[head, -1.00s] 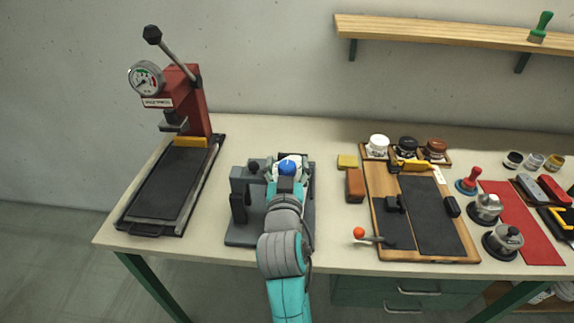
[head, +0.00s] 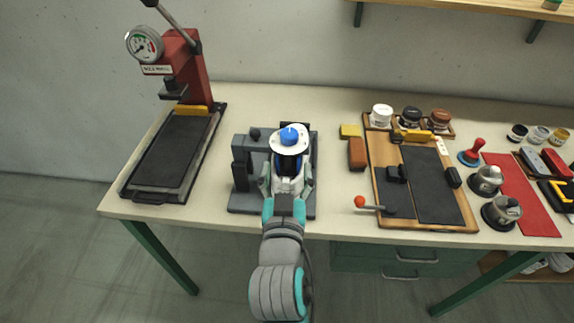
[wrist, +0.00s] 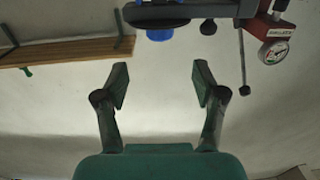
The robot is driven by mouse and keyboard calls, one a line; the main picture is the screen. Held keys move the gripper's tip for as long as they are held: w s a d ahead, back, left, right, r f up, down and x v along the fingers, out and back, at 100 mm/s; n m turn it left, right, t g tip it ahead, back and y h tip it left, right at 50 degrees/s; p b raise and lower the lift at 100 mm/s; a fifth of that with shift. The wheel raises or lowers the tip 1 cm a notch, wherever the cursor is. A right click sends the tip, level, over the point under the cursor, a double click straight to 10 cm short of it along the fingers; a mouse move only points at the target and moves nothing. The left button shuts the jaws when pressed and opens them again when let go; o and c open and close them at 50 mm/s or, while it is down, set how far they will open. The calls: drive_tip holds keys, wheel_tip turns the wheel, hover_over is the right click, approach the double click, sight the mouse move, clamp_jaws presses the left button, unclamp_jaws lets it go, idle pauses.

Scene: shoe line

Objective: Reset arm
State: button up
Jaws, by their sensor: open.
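My gripper (wrist: 160,84) is open in the wrist view, with its two dark fingers wide apart and nothing between them. In the head view my gripper (head: 286,182) is at the near side of a dark grey fixture (head: 244,203); its fingers are hard to make out there. A blue knob (head: 289,135) on a white disc stands over the fixture, just beyond my gripper. The blue knob (wrist: 159,34) also shows at the top of the wrist view, which appears upside down. My wrist hides part of the fixture.
A red press (head: 185,72) with a gauge stands left of the fixture. To the right lie a yellow block (head: 350,130), a brown block (head: 357,153), a wooden board (head: 425,228) with jars, and a red mat (head: 515,190). A shelf (head: 470,8) is on the wall.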

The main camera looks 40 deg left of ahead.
idle(0.4)
drive_tip(key=s+d+f+m+h, duration=0.1)
drive_tip(key=s+d+f+h, duration=0.15)
drive_tip(key=d+f, duration=0.85)
drive_tip(key=s+d+f+h, duration=0.1)
drive_tip(key=s+d+f, duration=0.45)
drive_tip(key=d, duration=0.95)
drive_tip(key=s+d+f+m+h, duration=0.1)
drive_tip(key=s+d+m+h, duration=0.4)
drive_tip(key=s+d, duration=1.2)
drive_tip(key=s+h, duration=0.1)
drive_tip(key=s, duration=0.3)
drive_tip(key=shift+s+d+f+m, duration=0.2)
drive_tip(key=shift+s+f+m, duration=0.05)
drive_tip(key=shift+m, duration=0.15)
drive_tip(key=shift+h, duration=0.25)
